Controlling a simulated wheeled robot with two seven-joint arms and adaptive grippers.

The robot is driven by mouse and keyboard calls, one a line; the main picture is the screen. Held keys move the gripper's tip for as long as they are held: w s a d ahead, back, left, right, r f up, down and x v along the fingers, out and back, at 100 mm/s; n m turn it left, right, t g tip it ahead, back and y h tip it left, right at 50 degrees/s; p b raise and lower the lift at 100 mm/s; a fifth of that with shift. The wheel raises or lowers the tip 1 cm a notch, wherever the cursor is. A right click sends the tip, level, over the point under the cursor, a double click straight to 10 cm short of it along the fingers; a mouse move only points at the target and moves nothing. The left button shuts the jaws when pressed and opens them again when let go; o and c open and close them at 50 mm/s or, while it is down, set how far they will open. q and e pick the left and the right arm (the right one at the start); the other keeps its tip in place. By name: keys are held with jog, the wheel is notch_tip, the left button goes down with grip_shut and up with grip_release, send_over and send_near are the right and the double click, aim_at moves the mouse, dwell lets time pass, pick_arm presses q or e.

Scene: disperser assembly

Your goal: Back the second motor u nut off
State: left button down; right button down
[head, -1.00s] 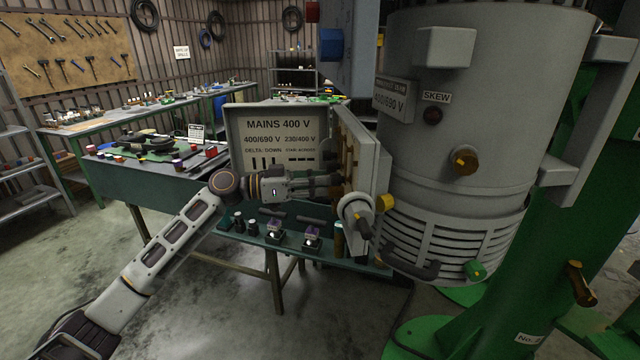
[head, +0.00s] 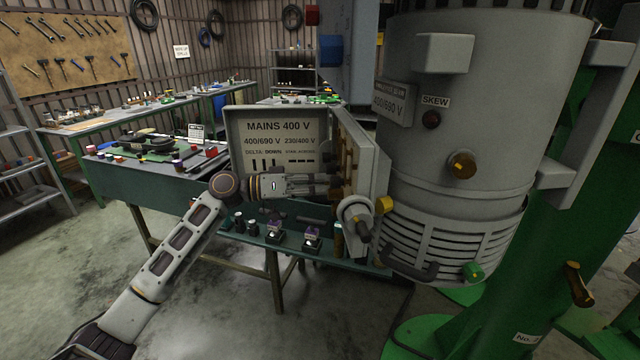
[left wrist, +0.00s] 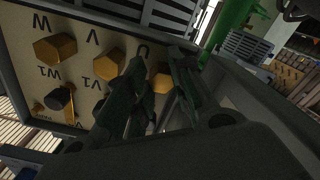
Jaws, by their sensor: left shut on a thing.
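The motor's open terminal box (head: 376,160) is on the left side of the big grey motor (head: 470,120). In the left wrist view its cream terminal board (left wrist: 88,88) carries large brass hex nuts under upside-down letters U, V and W. The motor u nut (left wrist: 162,83) sits by the letter U, partly hidden by my fingers. My left gripper (head: 335,186) reaches into the box from the left; its dark fingers (left wrist: 158,78) are shut on the u nut. The exact contact is partly hidden. My right gripper is in neither view.
The open box lid (head: 232,125) marked MAINS 400 V stands behind my gripper. A green bench (head: 340,262) with small parts lies below. A cable gland (head: 354,210) projects under the box. A green column (head: 540,240) stands at right. Floor at front left is clear.

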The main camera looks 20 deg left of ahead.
pick_arm(q)
jog(key=shift+r+n+p, duration=0.1)
jog(key=shift+n+p, duration=0.2)
jog(key=shift+n, duration=0.5)
jog(key=shift+r+n+p, duration=0.1)
jog(key=shift+n+p, duration=0.3)
jog(key=shift+n, duration=0.4)
jog(key=shift+s+r+n+p, duration=0.1)
jog(key=shift+r+n+p, duration=0.05)
jog(key=shift+n+p, duration=2.8)
jog(key=shift+r+n+p, duration=0.1)
jog(key=shift+n+p, duration=2.25)
jog(key=shift+n, duration=1.2)
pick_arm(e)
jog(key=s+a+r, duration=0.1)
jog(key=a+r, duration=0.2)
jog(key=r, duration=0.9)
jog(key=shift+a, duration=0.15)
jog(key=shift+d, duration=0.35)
pick_arm(q)
jog(key=c, duration=1.5)
grip_release()
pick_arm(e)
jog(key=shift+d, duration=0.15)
